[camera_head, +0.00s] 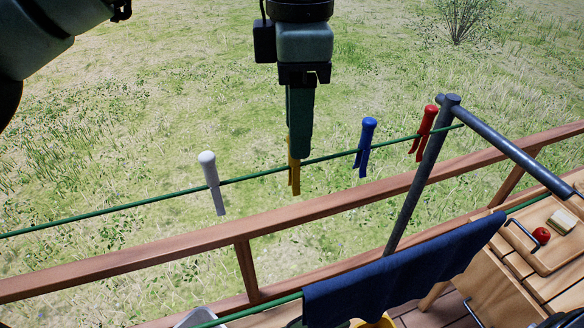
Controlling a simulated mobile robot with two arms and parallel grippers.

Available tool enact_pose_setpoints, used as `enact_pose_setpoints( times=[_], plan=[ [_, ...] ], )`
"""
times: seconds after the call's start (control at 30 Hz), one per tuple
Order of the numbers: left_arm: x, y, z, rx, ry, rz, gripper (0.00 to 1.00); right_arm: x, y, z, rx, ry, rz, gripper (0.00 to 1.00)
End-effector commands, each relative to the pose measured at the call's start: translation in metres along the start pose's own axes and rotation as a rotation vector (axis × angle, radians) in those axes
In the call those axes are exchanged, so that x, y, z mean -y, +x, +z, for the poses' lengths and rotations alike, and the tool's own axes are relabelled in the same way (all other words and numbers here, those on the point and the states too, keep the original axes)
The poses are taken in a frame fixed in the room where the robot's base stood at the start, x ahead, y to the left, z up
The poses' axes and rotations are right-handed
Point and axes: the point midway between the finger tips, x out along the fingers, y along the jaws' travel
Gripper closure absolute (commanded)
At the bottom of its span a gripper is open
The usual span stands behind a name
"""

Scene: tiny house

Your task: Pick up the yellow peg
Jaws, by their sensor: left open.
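The yellow peg (294,177) hangs on the green line (245,177), between a white peg and a blue peg. My left gripper (300,150) points down over the yellow peg and hides its upper part. The fingers overlap the peg in this view; I cannot tell whether the peg lies between them or behind them. The gripper is open. My right gripper is not in view.
A white peg (212,182), a blue peg (364,147) and a red peg (424,132) hang on the same line. A grey metal post (420,185) carries the line at right. A wooden railing (200,246) runs below, with a dark blue cloth (400,270) nearby.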

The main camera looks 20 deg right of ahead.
Motion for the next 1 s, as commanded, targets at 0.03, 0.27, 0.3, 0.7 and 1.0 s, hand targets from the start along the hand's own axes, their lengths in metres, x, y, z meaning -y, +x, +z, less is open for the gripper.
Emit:
enact_pose_setpoints(
  times=[0.03, 0.27, 0.3, 0.7, 1.0],
  plan=[
    [0.0, 0.004, -0.001, -0.001, -0.001, -0.002, 0.56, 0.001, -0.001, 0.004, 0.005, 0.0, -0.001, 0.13],
    [0.001, 0.027, -0.002, 0.0, -0.001, -0.004, 0.56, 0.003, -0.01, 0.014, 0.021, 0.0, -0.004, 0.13],
    [0.001, 0.031, -0.002, -0.001, 0.0, -0.004, 0.56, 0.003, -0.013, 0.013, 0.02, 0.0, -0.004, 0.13],
    [0.004, 0.076, -0.004, 0.002, -0.002, -0.002, 0.56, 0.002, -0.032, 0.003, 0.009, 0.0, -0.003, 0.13],
    [0.004, 0.077, -0.004, 0.002, -0.002, -0.002, 0.9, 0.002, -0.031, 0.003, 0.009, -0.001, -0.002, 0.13]
  ],
)
